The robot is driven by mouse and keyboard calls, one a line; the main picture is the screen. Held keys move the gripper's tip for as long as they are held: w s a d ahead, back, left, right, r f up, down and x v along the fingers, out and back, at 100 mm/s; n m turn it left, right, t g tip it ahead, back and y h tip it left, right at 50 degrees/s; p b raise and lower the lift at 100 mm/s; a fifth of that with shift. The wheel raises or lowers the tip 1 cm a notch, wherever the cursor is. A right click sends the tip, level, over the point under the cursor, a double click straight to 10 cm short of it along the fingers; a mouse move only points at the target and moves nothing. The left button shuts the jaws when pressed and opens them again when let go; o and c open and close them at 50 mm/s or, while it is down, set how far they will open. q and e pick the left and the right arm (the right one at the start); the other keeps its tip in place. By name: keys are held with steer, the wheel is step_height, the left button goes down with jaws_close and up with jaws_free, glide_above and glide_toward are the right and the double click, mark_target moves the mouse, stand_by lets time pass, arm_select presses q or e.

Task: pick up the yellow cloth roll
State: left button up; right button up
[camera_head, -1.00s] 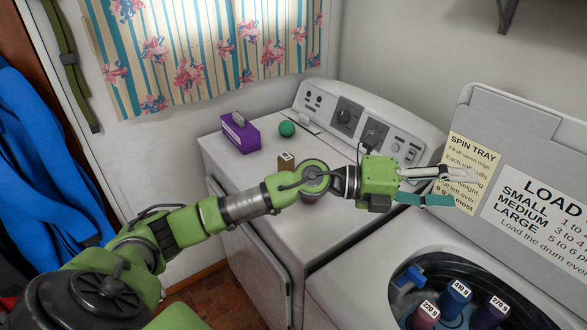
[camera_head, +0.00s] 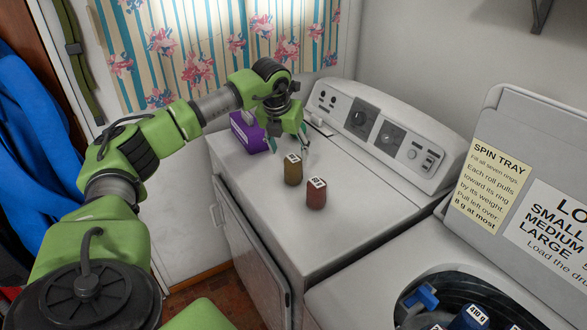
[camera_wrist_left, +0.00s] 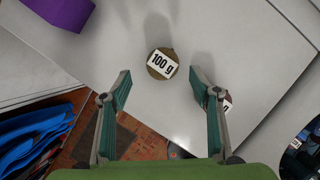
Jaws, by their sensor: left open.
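The yellow cloth roll (camera_head: 292,172) is a dull olive-yellow cylinder standing upright on the white machine top. In the left wrist view its round top (camera_wrist_left: 162,64) reads 100 g. My left gripper (camera_head: 291,146) is open and empty, pointing down above and just behind the roll in the head view. In the left wrist view the roll lies ahead of the gap between the fingertips (camera_wrist_left: 160,78), untouched as far as I can see. A red-brown roll (camera_head: 316,195) stands close beside it; my right-hand finger partly hides it (camera_wrist_left: 227,105) in the wrist view. My right gripper is not in view.
A purple box (camera_head: 246,134) stands at the back left of the machine top (camera_head: 345,226). A control panel (camera_head: 380,128) rises along the back. An open drum (camera_head: 432,284) with rolls inside is at lower right. The machine top right of the rolls is clear.

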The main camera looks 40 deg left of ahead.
mark_target(293, 166)
arm_select(q)
steer(key=x, duration=0.3)
steer(key=shift+w, duration=0.1)
steer(key=p+x, duration=0.1)
steer(key=x, duration=0.1)
steer(key=p+x, duration=0.1)
steer(key=x, duration=0.1)
steer(key=shift+d+f, duration=0.2)
steer(key=shift+f, duration=0.25)
steer(key=shift+w+f, duration=0.1)
steer(key=shift+f, duration=0.15)
steer(key=shift+r, duration=0.1)
steer(key=c, duration=1.2)
